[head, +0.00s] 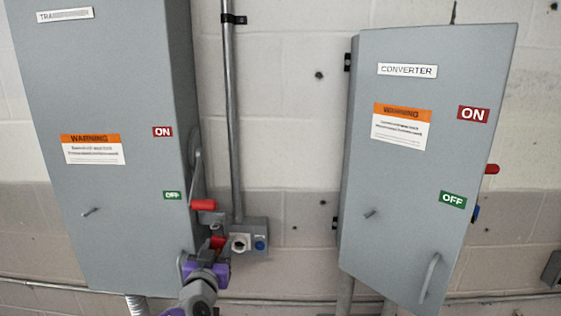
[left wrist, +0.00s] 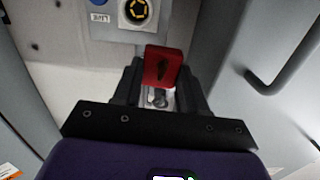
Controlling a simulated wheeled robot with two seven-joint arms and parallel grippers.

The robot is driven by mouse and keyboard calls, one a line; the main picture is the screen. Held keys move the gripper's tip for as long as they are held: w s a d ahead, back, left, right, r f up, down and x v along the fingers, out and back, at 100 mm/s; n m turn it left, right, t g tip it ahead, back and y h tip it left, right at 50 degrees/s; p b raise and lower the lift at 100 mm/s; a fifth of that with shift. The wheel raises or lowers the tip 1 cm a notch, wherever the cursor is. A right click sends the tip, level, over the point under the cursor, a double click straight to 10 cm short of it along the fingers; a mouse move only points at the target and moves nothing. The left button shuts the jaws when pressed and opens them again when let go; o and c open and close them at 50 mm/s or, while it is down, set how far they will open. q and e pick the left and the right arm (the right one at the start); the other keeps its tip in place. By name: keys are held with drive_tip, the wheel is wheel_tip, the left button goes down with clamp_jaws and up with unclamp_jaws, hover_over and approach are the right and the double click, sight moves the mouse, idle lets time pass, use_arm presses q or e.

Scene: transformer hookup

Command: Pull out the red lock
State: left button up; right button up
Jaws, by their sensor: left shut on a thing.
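The red lock (head: 217,242) sits low on the right side of the left grey cabinet, below a red-tipped switch handle (head: 203,204). My left gripper (head: 209,257), with purple parts, reaches up to it from below. In the left wrist view the red lock (left wrist: 163,66) stands between the two dark fingertips (left wrist: 160,88), which are closed on its sides. A dark slot shows on its face. Whether the lock is still seated in the switch bracket is hard to tell. My right gripper is not in view.
A small grey box with a round socket (head: 240,243) and blue button (head: 260,245) is just right of the lock, under a vertical conduit (head: 231,110). The left cabinet (head: 110,100) has a door handle close by. The converter cabinet (head: 420,170) stands further right.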

use_arm(q)
drive_tip(key=shift+r+p, duration=1.15)
drive_tip(key=shift+r, duration=0.25)
drive_tip(key=shift+s+d+f+p, duration=0.15)
drive_tip(key=shift+d+p, duration=0.65)
drive_tip(key=shift+d, duration=1.25)
drive_tip(key=shift+s+a, duration=0.15)
drive_tip(key=shift+s, duration=2.35)
